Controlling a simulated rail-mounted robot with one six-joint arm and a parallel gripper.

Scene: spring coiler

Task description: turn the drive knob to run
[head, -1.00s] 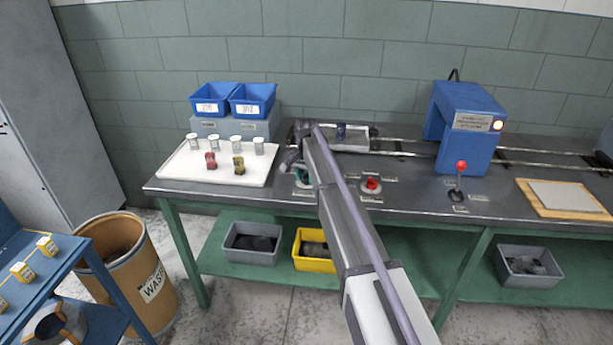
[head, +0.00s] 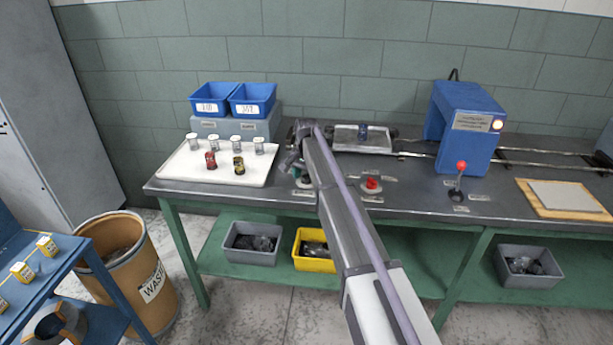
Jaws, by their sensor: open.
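A teal knob (head: 305,184) on the bench front is mostly hidden behind my arm and gripper; its setting cannot be read. The small labels by both are too small to read, so I cannot tell which is the drive knob. My gripper (head: 292,160) is over the bench just above and left of the teal knob. It is open; whether it touches the knob is hidden. A metal carriage tray (head: 348,146) with a dark blue piece (head: 363,130) is on the rails.
A blue machine housing (head: 462,110) with a lit lamp spans the rails, and a red-topped lever (head: 460,168) stands before it. A white tray (head: 250,180) with jars and two spools is at left. A wooden board (head: 530,205) lies at right.

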